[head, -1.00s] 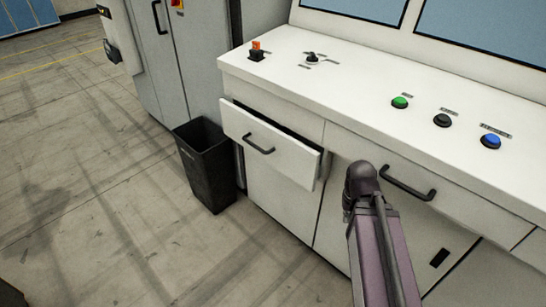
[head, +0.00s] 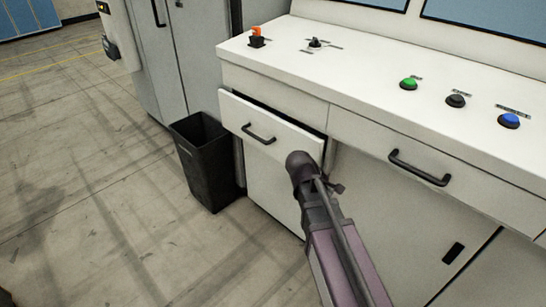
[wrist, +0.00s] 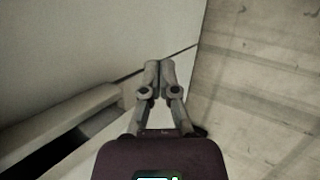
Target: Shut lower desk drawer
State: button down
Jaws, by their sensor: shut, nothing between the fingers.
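The desk drawer (head: 258,122) is a white front with a black bar handle (head: 258,135), in the left part of the desk below the counter in the head view. It stands partly pulled out, with a dark gap along its top edge. My arm covers its lower right corner. The drawer edge also appears to show at lower left in the wrist view (wrist: 62,118), beside a dark gap. My gripper (wrist: 160,64) is shut and empty in the wrist view, right of that edge, before a pale panel. Contact cannot be told. My fingertips are hidden in the head view.
A black bin (head: 206,165) stands on the floor left of the drawer, by a grey cabinet (head: 183,50). Right of it is another drawer front (head: 440,165), shut. The white counter (head: 350,75) carries several buttons and switches. Floor at left is clear.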

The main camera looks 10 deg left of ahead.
jog(key=w+a+n+t+h+b, duration=0.3)
jog(key=w+a+n+t+b, duration=0.25)
jog(key=a+n, duration=0.55)
jog(key=n+t+h+b, duration=0.1)
jog(key=n+t+b, duration=0.5)
send_near(278, 144)
jog(key=v, duration=0.6)
jog(key=shift+a+f, duration=0.15)
jog(key=shift+a, duration=0.2)
jog(key=shift+w+d, duration=0.1)
jog(key=x, duration=1.3)
jog(key=shift+w+d, duration=0.2)
jog(key=shift+d, duration=0.15)
jog(key=shift+x, duration=2.6)
